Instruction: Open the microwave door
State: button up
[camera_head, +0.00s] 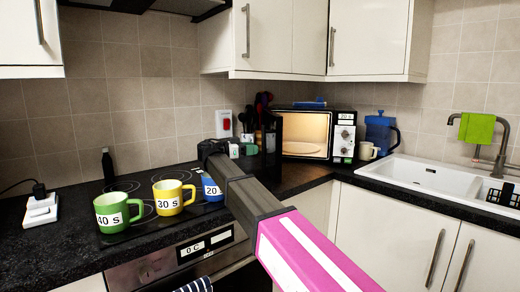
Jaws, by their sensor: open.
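The microwave (343,150) stands in the back corner of the worktop. Its lit inside with a round plate (303,148) shows. Its dark door (270,133) stands open, swung out at the left side. My arm reaches from the bottom right toward the hob, with my gripper (208,152) at its far end, to the left of the door and apart from it in the picture. The gripper is small and dark here, and its fingers are hard to make out. I see nothing held in it.
Green (118,212), yellow (173,197) and blue (211,188) mugs stand on the hob, the blue one partly behind my arm. A blue jug (379,132) and a pale mug (367,151) stand right of the microwave. The sink (430,180) is at the right.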

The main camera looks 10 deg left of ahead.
jog(key=v, duration=0.5)
jog(key=shift+s+a, duration=0.2)
jog(key=shift+a, duration=0.15)
